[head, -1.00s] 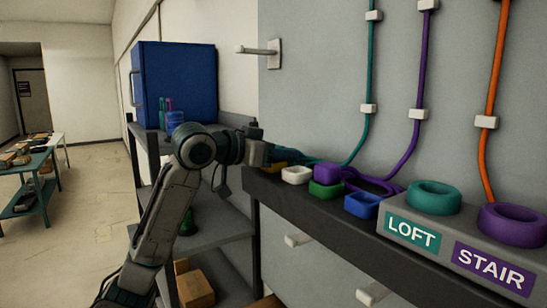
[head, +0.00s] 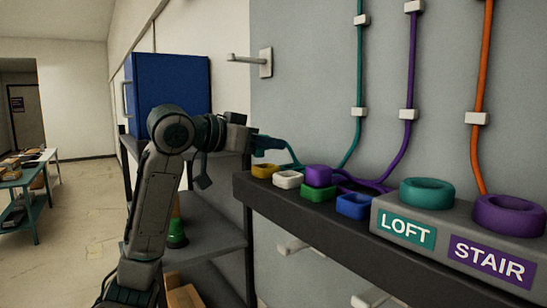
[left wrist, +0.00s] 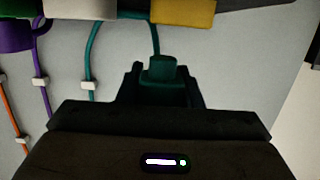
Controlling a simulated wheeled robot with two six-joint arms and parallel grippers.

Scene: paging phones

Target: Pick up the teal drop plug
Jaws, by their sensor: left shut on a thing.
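My left gripper (head: 268,143) is shut on the teal drop plug, held in the air above the far left end of the dark ledge. In the left wrist view the teal plug (left wrist: 162,71) sits between the dark fingers (left wrist: 160,85). Its teal cable (head: 360,70) runs down the grey wall and bends left to the gripper; it also shows in the left wrist view (left wrist: 92,55). The fingers hide part of the plug. My right gripper is in neither view.
On the ledge (head: 300,215) stand yellow (head: 264,171), white (head: 288,180), green (head: 318,194) and blue (head: 353,206) holders. A purple plug (head: 318,176) rests at the green one. Teal LOFT (head: 427,194) and purple STAIR (head: 510,216) rings are at right. A blue cabinet (head: 180,85) stands behind my arm.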

